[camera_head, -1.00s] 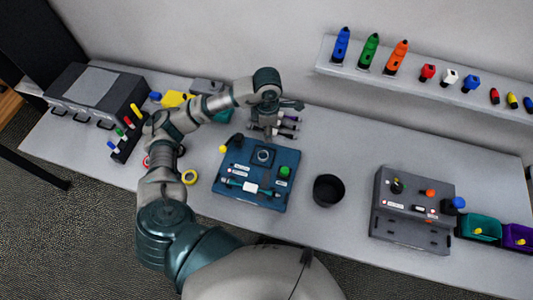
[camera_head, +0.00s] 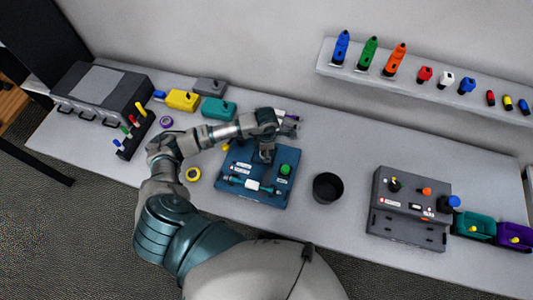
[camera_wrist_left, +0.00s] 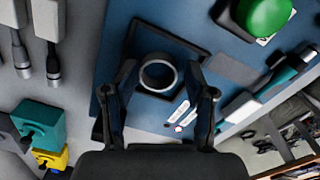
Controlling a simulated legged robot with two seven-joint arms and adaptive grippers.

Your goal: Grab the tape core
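The tape core (camera_wrist_left: 158,74), a grey ring with a dark centre, sits in a black square frame on the blue board (camera_wrist_left: 220,48) in the left wrist view. My left gripper (camera_wrist_left: 161,80) is open, with one finger on each side of the ring. Whether the fingers touch it I cannot tell. In the head view my left gripper (camera_head: 266,153) is over the upper part of the blue board (camera_head: 270,201) and hides the core. My right gripper is not in view.
A green button (camera_head: 285,169) and a teal-and-white part (camera_head: 251,184) are on the board. A black cup (camera_head: 327,188) and a grey control box (camera_head: 408,230) stand to the right. Teal (camera_head: 218,108) and yellow (camera_head: 183,99) blocks are behind.

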